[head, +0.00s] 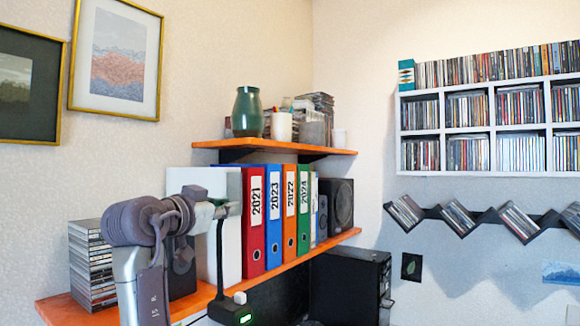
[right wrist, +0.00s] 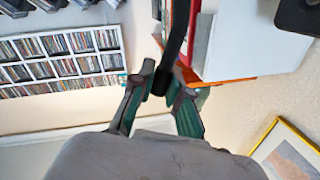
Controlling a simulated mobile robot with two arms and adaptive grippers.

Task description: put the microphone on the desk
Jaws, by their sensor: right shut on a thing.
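The microphone (head: 219,262) is black, with a thin stem and a base bearing a green light. It hangs about upright from my right gripper (head: 225,209) in the head view, in front of the lower orange shelf. In the right wrist view, the fingers of the right gripper (right wrist: 164,82) are closed around the dark stem of the microphone (right wrist: 179,35). I cannot make out the desk in either view. My left gripper is not in view.
The lower orange shelf (head: 339,237) holds binders, stacked discs (head: 93,265) and a black speaker (head: 337,203). An upper shelf (head: 290,147) carries a green vase (head: 248,112). A black case (head: 352,287) stands below. White disc racks (head: 489,129) hang right.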

